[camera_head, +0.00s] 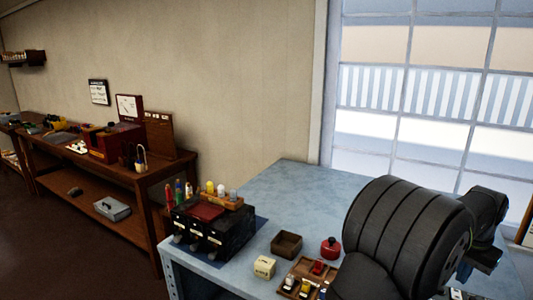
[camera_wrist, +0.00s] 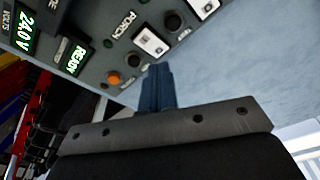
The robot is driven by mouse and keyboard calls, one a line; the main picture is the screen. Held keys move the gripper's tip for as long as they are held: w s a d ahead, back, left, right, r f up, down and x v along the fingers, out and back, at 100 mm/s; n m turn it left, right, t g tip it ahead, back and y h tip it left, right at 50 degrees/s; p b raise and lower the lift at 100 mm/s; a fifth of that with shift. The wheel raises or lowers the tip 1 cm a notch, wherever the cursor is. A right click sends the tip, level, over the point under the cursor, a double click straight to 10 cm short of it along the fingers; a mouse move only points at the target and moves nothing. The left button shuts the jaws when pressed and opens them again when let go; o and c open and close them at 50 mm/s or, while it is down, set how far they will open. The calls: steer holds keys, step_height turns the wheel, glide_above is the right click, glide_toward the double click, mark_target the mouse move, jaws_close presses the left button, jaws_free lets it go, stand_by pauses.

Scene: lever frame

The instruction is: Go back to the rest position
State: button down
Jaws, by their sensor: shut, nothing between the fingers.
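My gripper (camera_wrist: 158,88) shows in the wrist view as blue fingers held together, with nothing between them. Behind the fingertips is a grey panel (camera_wrist: 130,58) with green-lit displays, an orange button, dark knobs and white switches; one label reads PORCH. I cannot tell whether the fingers touch it. In the head view my thick dark arm fills the lower right, and the gripper's fingers cannot be made out there. The black lever frame (camera_head: 212,236), with several levers on its front, stands on the left part of the blue-grey bench (camera_head: 290,185).
Coloured bottles and a wooden rack (camera_head: 219,199) stand behind the lever frame. A brown open box (camera_head: 287,245), a cream block (camera_head: 264,267), a red round object (camera_head: 331,248) and a compartmented wooden tray (camera_head: 303,271) lie near my arm. The bench's back is clear.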

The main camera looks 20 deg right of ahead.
mark_target(457, 290)
steer(key=shift+f, duration=1.6)
steer(key=shift+r, duration=0.1)
steer(key=shift+r, duration=4.3)
steer(key=s+a+r+n+t+h, duration=0.2)
steer(key=s+a+r+n, duration=0.3)
steer(key=s+a+r, duration=0.3)
step_height(457, 290, up, 2)
steer(key=shift+s+a+r+t, duration=0.1)
steer(key=shift+s+a+t, duration=0.3)
steer(key=shift+s+t, duration=0.35)
steer(key=shift+w, duration=0.15)
